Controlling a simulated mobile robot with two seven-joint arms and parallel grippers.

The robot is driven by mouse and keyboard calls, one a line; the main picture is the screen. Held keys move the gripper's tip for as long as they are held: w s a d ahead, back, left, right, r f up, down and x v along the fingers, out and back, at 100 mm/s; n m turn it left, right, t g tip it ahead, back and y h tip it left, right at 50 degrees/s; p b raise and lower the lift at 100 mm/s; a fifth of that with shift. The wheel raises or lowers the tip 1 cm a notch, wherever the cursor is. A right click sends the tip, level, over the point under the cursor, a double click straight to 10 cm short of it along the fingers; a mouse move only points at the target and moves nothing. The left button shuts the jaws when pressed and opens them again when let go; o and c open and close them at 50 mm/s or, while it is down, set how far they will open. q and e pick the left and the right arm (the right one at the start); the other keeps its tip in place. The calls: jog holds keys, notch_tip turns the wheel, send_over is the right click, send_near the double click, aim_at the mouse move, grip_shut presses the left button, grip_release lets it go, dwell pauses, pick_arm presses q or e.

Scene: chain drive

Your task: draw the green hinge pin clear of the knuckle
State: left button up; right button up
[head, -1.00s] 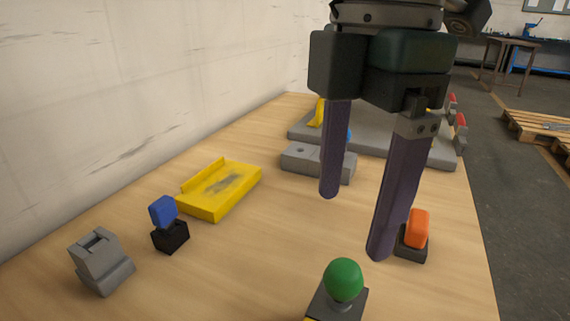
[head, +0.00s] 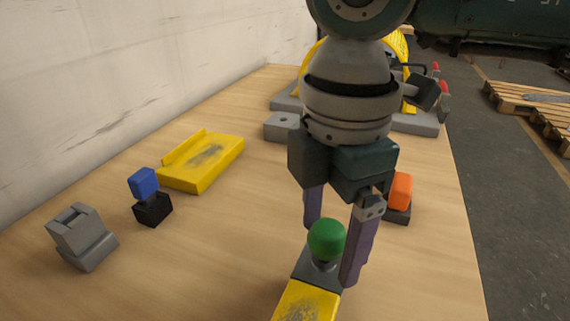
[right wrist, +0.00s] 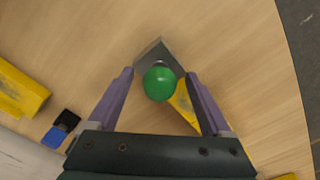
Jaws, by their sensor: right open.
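The green hinge pin shows as a round green knob (head: 327,239) on top of a dark grey knuckle (head: 316,270), which joins a worn yellow plate (head: 306,303) at the front of the table. The knob also shows in the right wrist view (right wrist: 160,84). My right gripper (head: 331,250) is open, with its two purple fingers on either side of the knob. In the right wrist view the fingers (right wrist: 160,78) stand apart from the knob with a gap on each side. The pin's shaft is mostly hidden. My left gripper is not in view.
An orange block on a dark base (head: 400,192) stands close right of my right gripper. A yellow tray (head: 205,165), a blue block on a black base (head: 146,185) and a grey bracket (head: 82,236) lie left. A grey block (head: 282,127) and yellow-guarded machine (head: 402,45) are behind.

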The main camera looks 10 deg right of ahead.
grip_shut()
dwell(0.6)
